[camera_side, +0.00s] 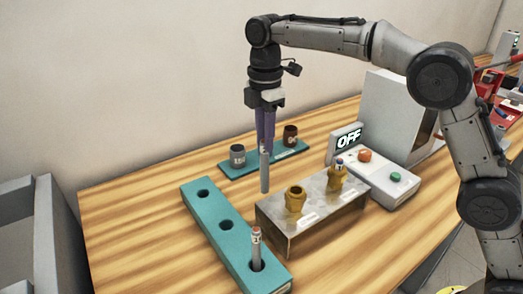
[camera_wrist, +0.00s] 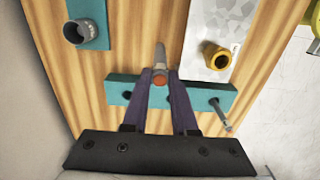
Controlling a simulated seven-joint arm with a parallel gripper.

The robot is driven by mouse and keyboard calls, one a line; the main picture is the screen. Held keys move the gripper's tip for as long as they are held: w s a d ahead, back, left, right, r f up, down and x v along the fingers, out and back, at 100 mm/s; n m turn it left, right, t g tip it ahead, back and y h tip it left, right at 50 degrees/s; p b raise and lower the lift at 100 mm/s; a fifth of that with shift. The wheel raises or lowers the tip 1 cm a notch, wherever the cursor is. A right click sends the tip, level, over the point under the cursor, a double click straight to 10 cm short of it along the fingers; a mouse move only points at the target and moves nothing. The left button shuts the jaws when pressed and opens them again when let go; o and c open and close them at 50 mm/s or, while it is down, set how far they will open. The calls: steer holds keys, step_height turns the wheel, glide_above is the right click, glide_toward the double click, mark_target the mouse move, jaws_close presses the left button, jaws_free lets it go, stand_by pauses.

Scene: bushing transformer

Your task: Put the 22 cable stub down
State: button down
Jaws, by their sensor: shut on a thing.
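My gripper (camera_side: 265,145) points straight down with purple fingers shut on a grey cable stub (camera_side: 265,175). The stub hangs upright, its lower end in the air. In the wrist view the fingers (camera_wrist: 160,82) hold it, and its orange end (camera_wrist: 160,79) faces the camera. No label is readable on it. The long teal rack (camera_side: 207,210) lies below and to the left, with two empty holes in the side view. A second cable stub (camera_side: 256,246) stands in its nearest hole; it also shows in the wrist view (camera_wrist: 222,113). Its marking is too small to read.
A metal block (camera_side: 275,225) with two brass bushings (camera_side: 295,200) stands right of the rack. Behind, a teal plate (camera_side: 262,157) carries a grey cup (camera_side: 237,155) and a dark red cup (camera_side: 290,135). A control box (camera_side: 400,195) with an OFF display is at right.

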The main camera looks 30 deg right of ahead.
steer(key=shift+w+f, duration=0.2)
steer(key=shift+w+a+f, duration=0.1)
steer(key=shift+w+f, duration=0.05)
steer(key=shift+f, duration=0.8)
steer(key=shift+w+a+f, duration=0.1)
steer(key=shift+w+f, duration=0.05)
steer(key=shift+f, duration=0.95)
steer(key=c, duration=0.7)
jaws_free()
step_height(320, 180, up, 12)
glide_above(261, 151)
steer(key=w, duration=0.1)
steer(key=shift+d, duration=0.4)
steer(key=shift+r, duration=0.2)
